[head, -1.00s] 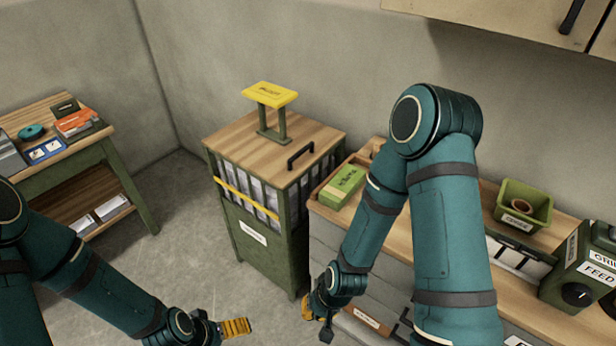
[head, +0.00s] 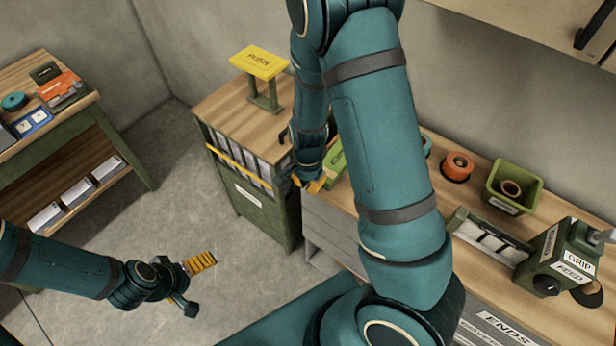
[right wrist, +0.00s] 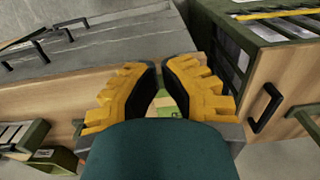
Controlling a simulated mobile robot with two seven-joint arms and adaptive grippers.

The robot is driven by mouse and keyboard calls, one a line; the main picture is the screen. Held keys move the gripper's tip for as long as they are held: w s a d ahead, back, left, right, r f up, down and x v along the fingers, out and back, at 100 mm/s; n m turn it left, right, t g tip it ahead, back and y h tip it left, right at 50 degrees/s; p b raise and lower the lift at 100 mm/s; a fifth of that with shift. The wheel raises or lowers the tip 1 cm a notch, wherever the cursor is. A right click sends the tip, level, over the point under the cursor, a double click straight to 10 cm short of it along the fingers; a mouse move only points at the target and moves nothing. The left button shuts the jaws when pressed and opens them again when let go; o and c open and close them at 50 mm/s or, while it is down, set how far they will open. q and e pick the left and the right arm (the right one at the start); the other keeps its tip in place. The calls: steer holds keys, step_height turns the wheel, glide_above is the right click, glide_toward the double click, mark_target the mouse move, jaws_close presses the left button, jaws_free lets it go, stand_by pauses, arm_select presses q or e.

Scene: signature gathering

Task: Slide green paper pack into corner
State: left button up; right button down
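The green paper pack (head: 335,160) lies on the wooden counter beside the green cabinet, mostly hidden behind my right arm. My right gripper (head: 318,184) is at the counter's left edge, right by the pack's near side; I cannot tell if they touch. In the right wrist view, its yellow-ridged fingers (right wrist: 160,72) are drawn together with a narrow gap, and a bit of the green pack (right wrist: 166,104) shows between them. The pack is not clearly gripped. The corner is largely hidden. My left gripper (head: 195,284) is open and empty above the floor.
An orange tape roll (head: 457,166), a green bin (head: 512,187) and a feed machine (head: 565,262) occupy the counter's right. A side table (head: 75,125) stands at the left.

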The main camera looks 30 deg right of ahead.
mark_target(329, 171)
steer(key=w+d+f, duration=0.1)
steer(key=d+f, duration=0.2)
steer(key=f, duration=0.4)
steer(key=shift+w+d+f, duration=0.15)
steer(key=shift+w+d, duration=0.2)
steer(key=d, duration=0.2)
steer(key=w+d+b, duration=0.1)
steer(key=d, duration=0.1)
steer(key=w+d+b, duration=0.1)
steer(key=shift+w+d, duration=0.2)
steer(key=shift+d, duration=0.2)
steer(key=shift+a, duration=0.1)
